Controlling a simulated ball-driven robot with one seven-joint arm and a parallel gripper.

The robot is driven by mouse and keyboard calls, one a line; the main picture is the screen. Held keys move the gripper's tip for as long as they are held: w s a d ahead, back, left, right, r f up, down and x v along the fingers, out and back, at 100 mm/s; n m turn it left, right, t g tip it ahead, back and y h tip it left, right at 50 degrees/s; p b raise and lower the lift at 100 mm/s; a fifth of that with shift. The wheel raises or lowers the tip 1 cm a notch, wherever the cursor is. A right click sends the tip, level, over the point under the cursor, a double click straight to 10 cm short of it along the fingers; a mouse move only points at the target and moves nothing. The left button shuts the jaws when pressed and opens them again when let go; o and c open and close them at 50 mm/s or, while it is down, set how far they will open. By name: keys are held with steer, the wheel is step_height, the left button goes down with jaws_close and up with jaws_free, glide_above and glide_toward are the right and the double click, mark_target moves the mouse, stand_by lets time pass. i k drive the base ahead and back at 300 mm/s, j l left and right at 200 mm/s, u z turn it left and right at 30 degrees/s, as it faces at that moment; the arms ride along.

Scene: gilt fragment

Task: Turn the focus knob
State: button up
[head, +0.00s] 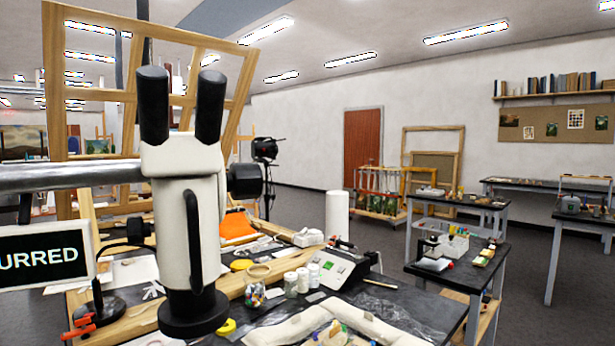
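A white stereo microscope (185,190) with two upright black eyepieces stands large in the left half of the head view, hung from a grey horizontal boom (70,177). A black round knob (245,180), which looks like the focus knob, sticks out of its right side. The microscope's black lower end (193,312) is over the near table. A dark sign or screen (45,256) at the left edge reads "URRED", its start cut off. My gripper is not in view.
The near black-topped table (420,312) is crowded with white jars (290,283), a control box (340,270), a white cylinder (337,214) and a long white padded roll (300,326). A wooden frame (200,60) rises behind the microscope. Grey floor (375,255) is open beyond.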

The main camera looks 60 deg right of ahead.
mark_target(244, 179)
steer(key=k+l, duration=0.15)
steer(key=l, duration=0.2)
steer(key=k+l, duration=0.1)
steer(key=l, duration=0.25)
steer(key=k+l, duration=0.15)
steer(key=l, duration=0.25)
steer(key=k+l, duration=0.15)
steer(key=l, duration=0.2)
